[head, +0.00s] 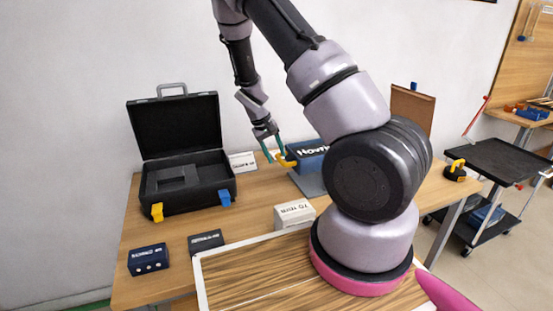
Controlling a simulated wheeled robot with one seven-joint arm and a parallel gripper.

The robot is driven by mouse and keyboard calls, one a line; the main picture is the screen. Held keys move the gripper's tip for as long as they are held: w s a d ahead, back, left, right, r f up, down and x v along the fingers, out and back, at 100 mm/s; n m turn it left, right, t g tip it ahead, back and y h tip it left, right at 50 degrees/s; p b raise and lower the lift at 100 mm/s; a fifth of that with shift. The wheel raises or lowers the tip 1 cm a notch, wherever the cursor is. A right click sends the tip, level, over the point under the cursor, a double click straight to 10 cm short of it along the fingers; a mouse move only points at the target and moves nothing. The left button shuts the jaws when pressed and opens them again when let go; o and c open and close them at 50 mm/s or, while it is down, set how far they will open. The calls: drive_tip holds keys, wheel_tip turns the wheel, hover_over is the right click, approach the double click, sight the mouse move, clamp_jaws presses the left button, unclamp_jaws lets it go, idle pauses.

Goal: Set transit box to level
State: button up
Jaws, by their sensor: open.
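The likely transit box is the open black case (187,190) on the left of the wooden table. Its lid (178,124) stands up at the back with a grey handle on top. A yellow latch (157,212) and a blue latch (224,199) are on its front. My gripper (276,157) is open, with teal fingers pointing down, right of the case. The fingers are close to a yellow part (286,161) beside a blue box (308,157) marked "Hovri…". I cannot tell whether they touch it. My arm hides the blue box's right side.
The table (145,278) also holds a white labelled box (294,214), a dark box (206,241), a navy box (148,259) and a white card (242,161). A black cart (490,160) stands at right. Bare tabletop lies between the case and the white box.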

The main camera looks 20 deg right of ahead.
drive_tip(key=v, duration=0.8)
drive_tip(key=shift+a+r, duration=0.2)
drive_tip(key=shift+r, duration=0.15)
drive_tip(key=s+a+r+m+t+y, duration=0.1)
drive_tip(key=s+r+y, duration=0.15)
drive_tip(key=r, duration=0.35)
drive_tip(key=s+r+m+t+y, duration=0.1)
drive_tip(key=s+r, duration=0.3)
drive_tip(key=r, duration=0.2)
drive_tip(key=s+a+r+m+t+y, duration=0.1)
drive_tip(key=s+r, duration=0.2)
drive_tip(key=r, duration=0.4)
drive_tip(key=s+a+r+t, duration=0.1)
drive_tip(key=s+r+t, duration=0.1)
drive_tip(key=s+r, duration=0.3)
drive_tip(key=s+r+m+t+y, duration=0.1)
drive_tip(key=s+r, duration=0.4)
drive_tip(key=s, duration=0.5)
drive_tip(key=shift+s+a+r+t, duration=0.2)
drive_tip(key=shift+s+a+t, duration=0.2)
drive_tip(key=shift+t, duration=0.2)
drive_tip(key=shift+y, duration=0.25)
